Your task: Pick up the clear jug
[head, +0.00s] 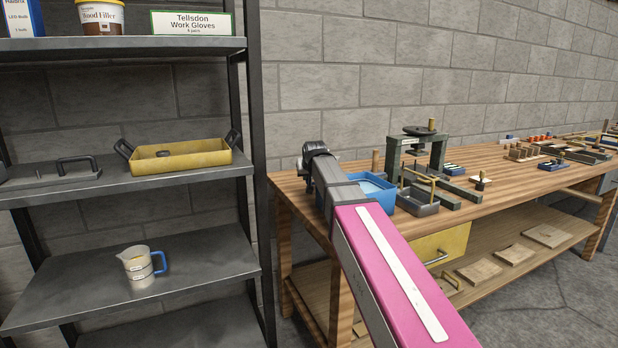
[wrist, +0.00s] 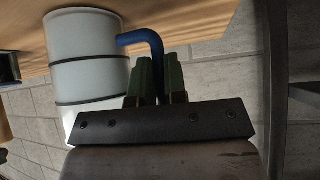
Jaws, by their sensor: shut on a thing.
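In the wrist view, my gripper (wrist: 156,75) is shut on the blue handle of a jug (wrist: 85,60). This jug has a pale, whitish body with dark bands; I cannot tell whether it is clear. In the head view, my gripper (head: 308,172) is at the left end of the workbench and mostly hidden by my arm; only a pale sliver shows beside it. Another jug (head: 138,264), pale and see-through-looking with a blue handle and a spout, stands upright on the lower shelf at left, away from my gripper.
The workbench (head: 480,210) carries a blue tray (head: 384,199), a grey tray (head: 418,209) and a dark green press (head: 438,150) close to my arm. The metal shelf (head: 60,295) stands at left, with a yellow tray (head: 190,158) above the lower jug.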

